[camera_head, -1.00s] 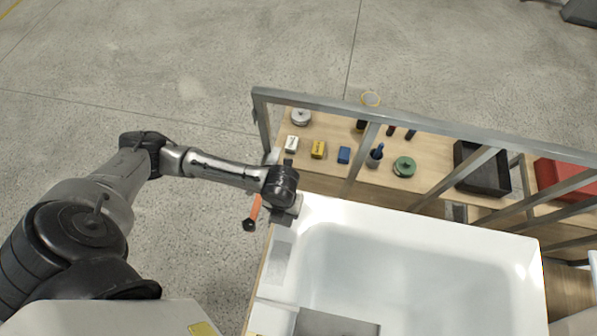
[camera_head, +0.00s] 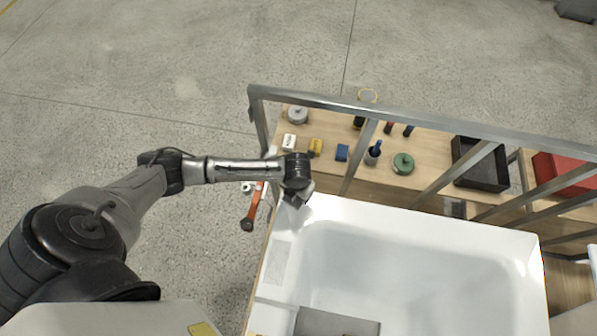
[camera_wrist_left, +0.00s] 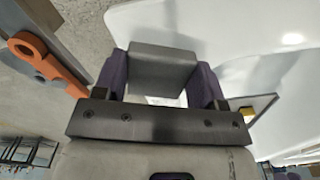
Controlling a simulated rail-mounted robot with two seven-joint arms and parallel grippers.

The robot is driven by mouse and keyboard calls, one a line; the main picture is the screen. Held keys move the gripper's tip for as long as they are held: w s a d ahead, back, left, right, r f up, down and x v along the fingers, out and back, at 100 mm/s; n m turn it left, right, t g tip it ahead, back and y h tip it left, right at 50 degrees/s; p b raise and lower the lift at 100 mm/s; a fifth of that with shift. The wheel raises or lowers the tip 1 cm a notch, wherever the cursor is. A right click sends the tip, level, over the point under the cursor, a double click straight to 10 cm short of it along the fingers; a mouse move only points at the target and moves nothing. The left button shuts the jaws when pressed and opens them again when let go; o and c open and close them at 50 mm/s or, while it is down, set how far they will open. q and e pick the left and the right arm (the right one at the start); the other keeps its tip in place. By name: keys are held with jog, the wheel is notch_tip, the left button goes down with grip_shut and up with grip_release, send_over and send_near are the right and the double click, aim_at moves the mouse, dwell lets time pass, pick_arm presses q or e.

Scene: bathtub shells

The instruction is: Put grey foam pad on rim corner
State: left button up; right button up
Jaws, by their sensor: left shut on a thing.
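My left gripper (camera_head: 295,200) is over the back-left corner of the white bathtub's rim (camera_head: 345,207). In the left wrist view its two purple fingers (camera_wrist_left: 162,72) are shut on a grey foam pad (camera_wrist_left: 163,65), a plain grey block. The white tub surface (camera_wrist_left: 245,35) fills the area beyond the pad. I cannot tell whether the pad touches the rim, as the wrist hides most of it in the head view. My right gripper is not in view.
An orange-handled tool (camera_head: 253,208) is beside the tub's left edge. A metal rail (camera_head: 400,113) crosses behind the tub. Behind it, a wooden bench (camera_head: 325,128) holds small blocks, a green round item (camera_head: 403,163) and a black bin (camera_head: 480,165). A grey slab (camera_head: 335,322) is at the bottom.

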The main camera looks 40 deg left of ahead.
pick_arm(q)
jog(key=shift+w+f, duration=0.3)
jog(key=shift+w, duration=0.05)
jog(key=shift+a+f, duration=0.1)
jog(key=shift+f, duration=1.85)
jog(key=o, duration=0.9)
jog(key=shift+f, duration=0.1)
